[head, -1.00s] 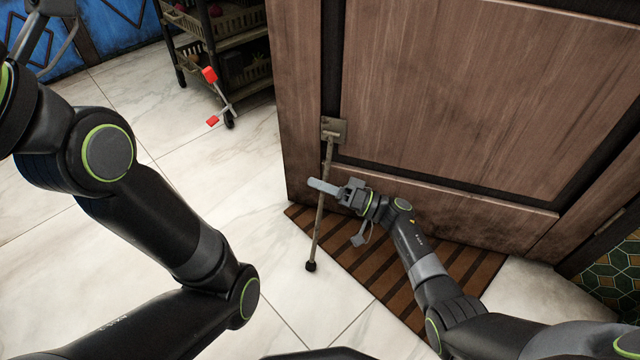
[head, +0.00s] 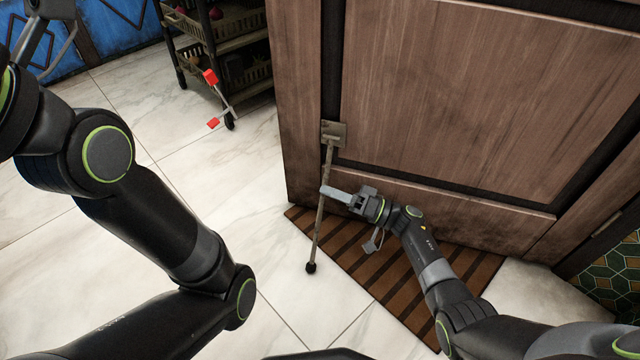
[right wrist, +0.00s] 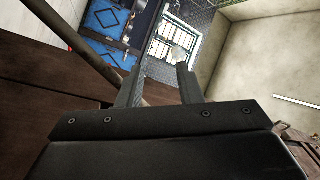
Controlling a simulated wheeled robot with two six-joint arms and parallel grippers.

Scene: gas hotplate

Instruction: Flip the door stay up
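The door stay (head: 320,220) is a thin metal rod hanging from a bracket plate (head: 334,133) on the brown wooden door (head: 450,100). It slants down to a black rubber tip (head: 311,267) at the floor. My right gripper (head: 331,192) is at the rod's middle, coming from the right, its fingertips overlapping the rod in the head view. In the right wrist view its fingers (right wrist: 158,82) are apart with no rod between them. The rod (right wrist: 75,45) passes left of the left finger there; contact is unclear. My left arm rises at the left; its fingers are outside the picture.
A brown slatted mat (head: 400,265) lies at the door's foot, below my right arm. A dark shelf cart (head: 222,50) with baskets and a red-ended object (head: 212,78) stand behind, left of the door. The tiled floor left of the stay is clear.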

